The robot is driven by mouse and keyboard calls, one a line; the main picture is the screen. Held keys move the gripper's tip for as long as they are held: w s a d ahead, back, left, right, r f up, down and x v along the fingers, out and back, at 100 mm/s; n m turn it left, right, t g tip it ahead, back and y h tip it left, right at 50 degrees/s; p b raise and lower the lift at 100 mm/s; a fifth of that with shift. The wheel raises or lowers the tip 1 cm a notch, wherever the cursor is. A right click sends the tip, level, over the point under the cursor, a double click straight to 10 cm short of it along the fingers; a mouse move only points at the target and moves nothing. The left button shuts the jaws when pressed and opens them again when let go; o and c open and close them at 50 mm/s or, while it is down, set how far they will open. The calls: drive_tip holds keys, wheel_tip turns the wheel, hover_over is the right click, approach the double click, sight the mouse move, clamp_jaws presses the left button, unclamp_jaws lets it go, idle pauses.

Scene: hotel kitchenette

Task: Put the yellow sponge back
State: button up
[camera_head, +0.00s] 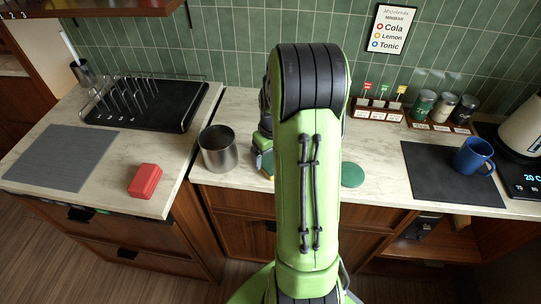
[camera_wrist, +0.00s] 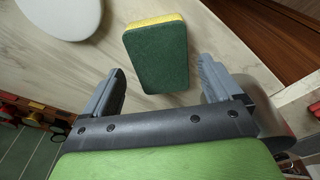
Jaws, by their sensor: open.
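The yellow sponge (camera_wrist: 158,55), with a dark green scouring face toward the camera and a yellow edge, lies on the pale counter in the wrist view. My gripper (camera_wrist: 162,70) is open, with one finger on each side of the sponge and a gap to both. Nothing is held. In the head view my green arm hides most of the gripper (camera_head: 262,158) and nearly all of the sponge, beside the steel cup.
A steel cup (camera_head: 217,149) stands left of my gripper, and a green disc (camera_head: 352,175) lies to the right. A red block (camera_head: 145,181), grey mat (camera_head: 60,158) and dish rack (camera_head: 150,105) are on the left counter. A blue mug (camera_head: 474,156) stands on a dark mat (camera_head: 430,178).

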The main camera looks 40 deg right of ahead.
drive_tip(key=s+a+r+p, duration=0.1)
drive_tip(key=a+r, duration=0.2)
drive_tip(key=r, duration=0.4)
drive_tip(key=s+a+r+p, duration=0.1)
drive_tip(key=a+r, duration=0.2)
drive_tip(key=r, duration=0.5)
drive_tip(key=s+a+r+t, duration=0.2)
drive_tip(key=s+a, duration=0.4)
drive_tip(key=a, duration=0.2)
drive_tip(key=s+a+r+n+t, duration=0.1)
drive_tip(key=s+a+r+t, duration=0.1)
drive_tip(key=s+a, duration=0.5)
drive_tip(key=shift+a+n, duration=0.3)
drive_tip(key=shift+a, duration=0.7)
drive_tip(key=shift+s+r, duration=0.1)
drive_tip(key=shift+s, duration=0.05)
